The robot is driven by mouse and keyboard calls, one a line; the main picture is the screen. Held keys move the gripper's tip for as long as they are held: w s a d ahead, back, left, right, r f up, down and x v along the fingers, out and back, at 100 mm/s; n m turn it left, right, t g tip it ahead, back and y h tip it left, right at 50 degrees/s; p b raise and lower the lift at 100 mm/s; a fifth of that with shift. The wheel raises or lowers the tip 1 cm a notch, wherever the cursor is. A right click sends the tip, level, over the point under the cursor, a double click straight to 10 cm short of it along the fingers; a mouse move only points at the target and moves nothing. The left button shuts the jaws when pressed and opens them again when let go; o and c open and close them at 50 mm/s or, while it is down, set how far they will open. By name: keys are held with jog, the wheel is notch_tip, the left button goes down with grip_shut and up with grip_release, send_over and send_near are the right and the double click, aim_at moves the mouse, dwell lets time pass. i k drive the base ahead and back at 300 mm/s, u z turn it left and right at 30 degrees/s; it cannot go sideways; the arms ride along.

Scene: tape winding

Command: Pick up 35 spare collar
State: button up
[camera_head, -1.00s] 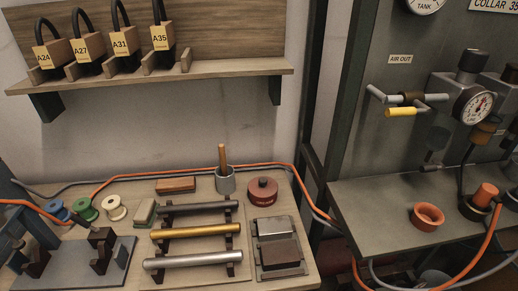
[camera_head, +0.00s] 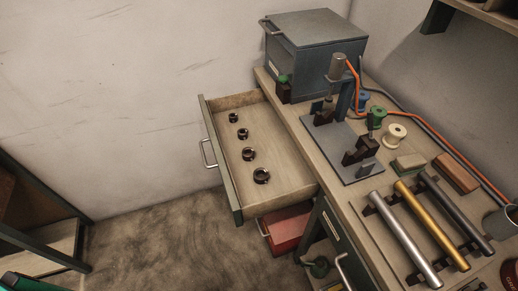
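An open drawer (camera_head: 215,150) juts out to the left from the bench. Several small dark ring-shaped collars lie in a row on its wooden floor, apart from each other. They run from the smallest collar (camera_head: 234,118) at the back to the largest collar (camera_head: 257,177) at the front. A second collar (camera_head: 242,134) and a third collar (camera_head: 248,155) lie between them. No number is readable on any collar, so I cannot tell which is the 35 spare. My gripper is not in view.
A grey metal box (camera_head: 315,48) stands at the back of the bench. A grey fixture plate (camera_head: 350,165), thread spools (camera_head: 396,135) and metal rods (camera_head: 405,232) lie to the right. A red box (camera_head: 288,228) sits below the drawer. The floor (camera_head: 165,235) left of it is clear.

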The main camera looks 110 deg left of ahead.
aim_at(261, 175)
jog(key=k, duration=1.65)
jog(key=u, duration=2.15)
jog(key=i, duration=1)
jog(key=u, duration=0.05)
